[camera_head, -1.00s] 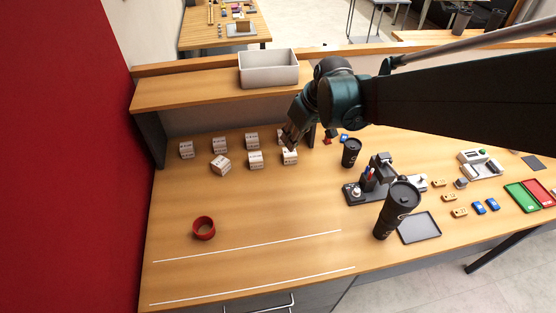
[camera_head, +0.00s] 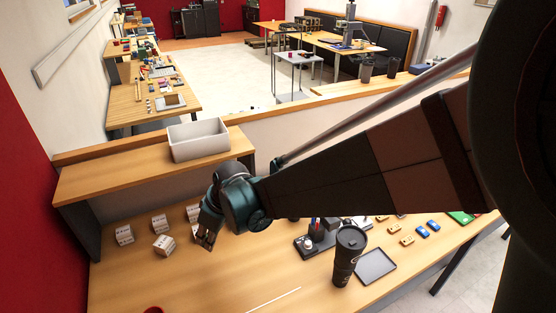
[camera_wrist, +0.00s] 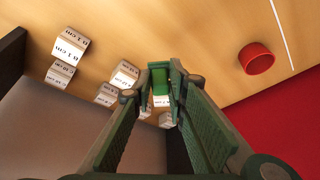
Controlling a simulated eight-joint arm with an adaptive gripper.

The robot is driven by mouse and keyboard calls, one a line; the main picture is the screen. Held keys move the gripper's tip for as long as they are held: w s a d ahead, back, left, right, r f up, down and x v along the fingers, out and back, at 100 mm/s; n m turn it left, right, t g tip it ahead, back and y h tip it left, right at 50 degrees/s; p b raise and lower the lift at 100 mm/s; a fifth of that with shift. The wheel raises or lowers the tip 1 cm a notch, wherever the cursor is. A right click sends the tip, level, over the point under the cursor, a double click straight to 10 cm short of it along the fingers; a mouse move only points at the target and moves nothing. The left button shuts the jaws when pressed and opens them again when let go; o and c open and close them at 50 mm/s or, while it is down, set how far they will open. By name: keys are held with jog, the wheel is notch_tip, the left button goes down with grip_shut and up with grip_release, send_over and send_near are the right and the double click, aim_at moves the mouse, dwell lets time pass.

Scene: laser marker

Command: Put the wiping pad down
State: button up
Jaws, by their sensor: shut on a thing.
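My gripper (camera_head: 207,238) hangs from the arm above the table, near the right end of the white labelled boxes in the head view. In the wrist view its two green fingers (camera_wrist: 160,72) converge on a small bright green piece (camera_wrist: 160,84), which looks like the wiping pad. The gripper is shut on it. The pad cannot be made out in the head view. In the wrist view the tabletop and boxes lie beyond the fingertips, and the pad appears held clear of the table.
Several white labelled boxes (camera_head: 163,245) stand on the table, some hidden by my gripper. A grey bin (camera_head: 198,140) sits on the shelf behind. A red ring (camera_wrist: 256,58) lies on open tabletop. A black tumbler (camera_head: 348,256) and a grey tray (camera_head: 375,266) are right.

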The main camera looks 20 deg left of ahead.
jog(key=shift+f, duration=1.4)
jog(key=shift+f, duration=0.1)
jog(key=shift+f+b, duration=0.3)
jog(key=shift+f, duration=2.75)
jog(key=shift+f, duration=1.85)
jog(key=shift+f+b, duration=0.1)
jog(key=shift+b, duration=0.25)
jog(key=shift+c, duration=0.2)
jog(key=o, duration=0.8)
jog(key=shift+r, duration=0.2)
